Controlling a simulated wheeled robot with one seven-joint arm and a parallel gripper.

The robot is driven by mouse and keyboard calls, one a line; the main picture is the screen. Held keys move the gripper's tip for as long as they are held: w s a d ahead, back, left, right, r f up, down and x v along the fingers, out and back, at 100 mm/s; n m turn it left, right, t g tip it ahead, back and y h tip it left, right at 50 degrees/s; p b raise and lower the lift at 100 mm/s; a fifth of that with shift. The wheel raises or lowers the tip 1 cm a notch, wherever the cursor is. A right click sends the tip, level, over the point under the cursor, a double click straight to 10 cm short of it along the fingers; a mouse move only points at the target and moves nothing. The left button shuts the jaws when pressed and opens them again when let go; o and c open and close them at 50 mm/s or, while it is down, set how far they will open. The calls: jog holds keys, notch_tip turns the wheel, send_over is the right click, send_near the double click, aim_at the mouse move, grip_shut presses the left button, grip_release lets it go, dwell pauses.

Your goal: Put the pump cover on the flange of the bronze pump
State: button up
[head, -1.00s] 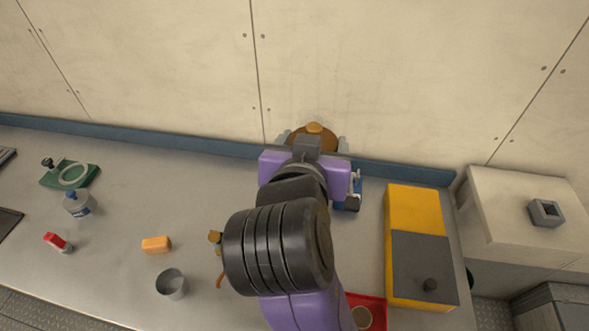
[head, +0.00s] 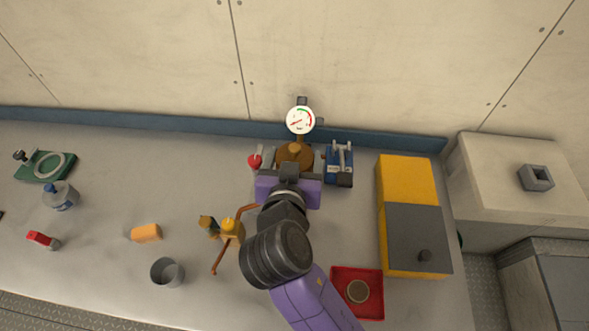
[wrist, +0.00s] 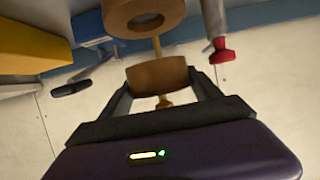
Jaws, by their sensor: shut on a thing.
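My gripper (head: 292,167) is shut on the pump cover (head: 296,154), a brown bronze disc with a small knob. In the wrist view the cover (wrist: 158,75) sits between both fingers, its knob pointing back toward the palm. The bronze pump's flange (wrist: 118,16) appears as a thick ring with a dark central hole at the top of the wrist view. A visible gap separates cover and flange, with a thin bronze rod between them. In the head view the cover and my gripper hide most of the pump.
A pressure gauge (head: 300,120) stands just behind. A red-handled valve (head: 255,160) is close on the left, a blue device (head: 340,164) close on the right.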

jog(key=shift+f, duration=2.5)
jog(key=shift+f, duration=0.15)
jog(key=o, duration=1.6)
jog(key=b+v, duration=0.1)
jog(key=v, duration=1.1)
